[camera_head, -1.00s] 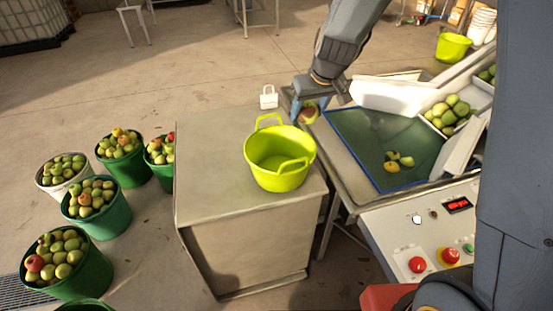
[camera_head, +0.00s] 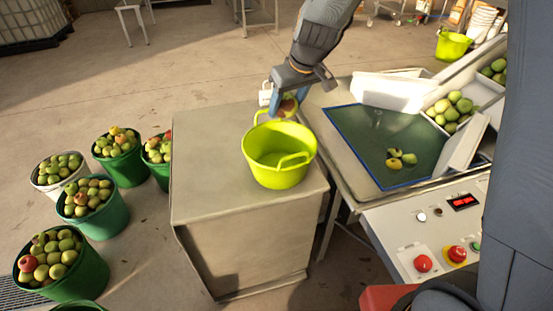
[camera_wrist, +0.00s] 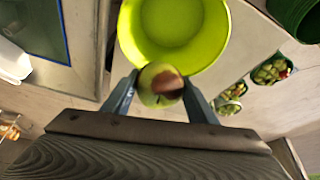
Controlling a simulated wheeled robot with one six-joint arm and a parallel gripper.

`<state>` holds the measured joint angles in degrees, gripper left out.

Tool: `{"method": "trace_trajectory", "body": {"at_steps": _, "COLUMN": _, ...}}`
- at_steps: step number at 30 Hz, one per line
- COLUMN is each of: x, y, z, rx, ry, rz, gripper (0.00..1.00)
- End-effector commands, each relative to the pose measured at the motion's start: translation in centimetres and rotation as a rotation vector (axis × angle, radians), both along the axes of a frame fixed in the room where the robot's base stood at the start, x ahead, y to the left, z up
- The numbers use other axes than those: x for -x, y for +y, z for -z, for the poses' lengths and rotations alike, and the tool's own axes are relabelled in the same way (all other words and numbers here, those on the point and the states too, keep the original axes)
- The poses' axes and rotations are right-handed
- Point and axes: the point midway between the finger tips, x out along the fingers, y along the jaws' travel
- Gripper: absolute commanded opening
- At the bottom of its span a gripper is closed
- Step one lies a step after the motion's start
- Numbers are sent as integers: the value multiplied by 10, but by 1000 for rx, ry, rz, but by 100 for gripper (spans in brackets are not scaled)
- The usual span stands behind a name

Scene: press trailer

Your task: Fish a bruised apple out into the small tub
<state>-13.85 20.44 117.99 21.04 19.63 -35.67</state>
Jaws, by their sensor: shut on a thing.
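My gripper (camera_head: 288,103) is shut on a bruised apple (camera_head: 287,107), held in the air at the far rim of the small tub. In the wrist view the apple (camera_wrist: 160,85) is yellow-green with a brown patch, between the two fingers (camera_wrist: 158,92). The small tub (camera_head: 277,160) is bright yellow-green with two handles and stands on the grey cabinet top. Its inside looks empty in the wrist view (camera_wrist: 175,25). In the head view the gripper hides part of the apple.
A water basin (camera_head: 350,120) with a few floating apples lies right of the cabinet (camera_head: 215,150). A white chute (camera_head: 390,93) and a control panel (camera_head: 425,235) adjoin it. Several apple-filled buckets (camera_head: 75,275) stand left.

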Motion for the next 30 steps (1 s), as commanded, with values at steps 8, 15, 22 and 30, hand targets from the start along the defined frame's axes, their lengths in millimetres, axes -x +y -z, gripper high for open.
{"method": "trace_trajectory", "body": {"at_steps": 8, "x": 0, "y": 0, "z": 6, "rx": 0, "ry": -1, "rz": -1, "gripper": 26}}
{"method": "trace_trajectory", "body": {"at_steps": 15, "x": 0, "y": 0, "z": 6, "rx": 0, "ry": -1, "rz": -1, "gripper": 74}}
{"method": "trace_trajectory", "body": {"at_steps": 22, "x": 0, "y": 0, "z": 6, "rx": 0, "ry": 0, "rz": 0, "gripper": 74}}
{"method": "trace_trajectory", "body": {"at_steps": 30, "x": 6, "y": -4, "z": -13, "rx": -1, "ry": -4, "rz": -1, "gripper": 74}}
